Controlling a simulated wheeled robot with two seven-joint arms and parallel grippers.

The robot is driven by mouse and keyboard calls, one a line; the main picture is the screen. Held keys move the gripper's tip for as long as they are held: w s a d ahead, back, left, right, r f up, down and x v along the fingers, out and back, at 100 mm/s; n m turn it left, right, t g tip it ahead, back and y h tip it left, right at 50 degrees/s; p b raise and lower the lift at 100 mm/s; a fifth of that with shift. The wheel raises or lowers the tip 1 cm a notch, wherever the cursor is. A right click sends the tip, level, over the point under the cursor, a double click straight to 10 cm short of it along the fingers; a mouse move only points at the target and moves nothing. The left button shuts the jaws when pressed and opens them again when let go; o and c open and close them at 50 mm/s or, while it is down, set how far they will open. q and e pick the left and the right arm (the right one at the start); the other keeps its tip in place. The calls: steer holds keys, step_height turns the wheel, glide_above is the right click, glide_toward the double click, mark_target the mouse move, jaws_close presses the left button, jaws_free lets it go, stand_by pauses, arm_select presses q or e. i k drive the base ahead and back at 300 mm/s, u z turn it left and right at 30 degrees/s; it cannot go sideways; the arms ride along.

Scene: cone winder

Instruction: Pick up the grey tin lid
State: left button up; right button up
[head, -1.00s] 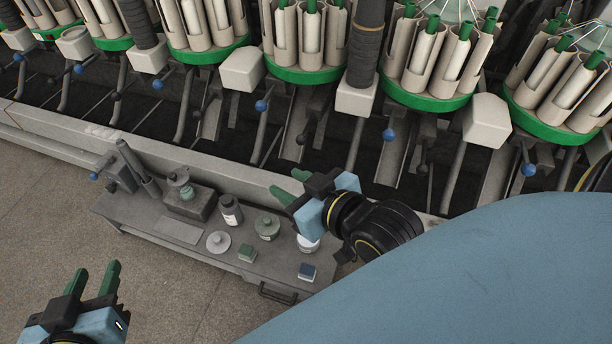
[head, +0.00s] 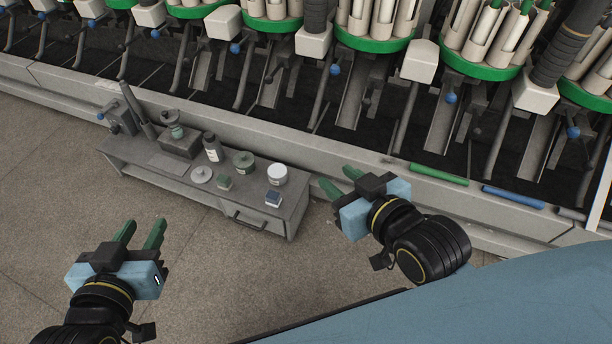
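A flat, round, light grey lid with a small knob (head: 201,175), apparently the grey tin lid, lies on the low grey bench (head: 158,178) in the head view. It is near the bench's front edge, left of a small green box (head: 224,183). My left gripper (head: 139,232) is open and empty, in front of the bench and below the lid in the picture. My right gripper (head: 340,180) is open and empty, to the right of the bench. Neither gripper touches the lid.
A grey block (head: 181,145) is behind left. The winder's base runs behind the bench. The floor in front (head: 220,270) is clear.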

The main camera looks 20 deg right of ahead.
mark_target(200, 175)
steer(key=z, duration=0.3)
steer(key=i, duration=0.8)
steer(key=u, duration=0.05)
steer(key=k, duration=0.5)
steer(key=u, duration=1.8)
steer(key=i, duration=0.9)
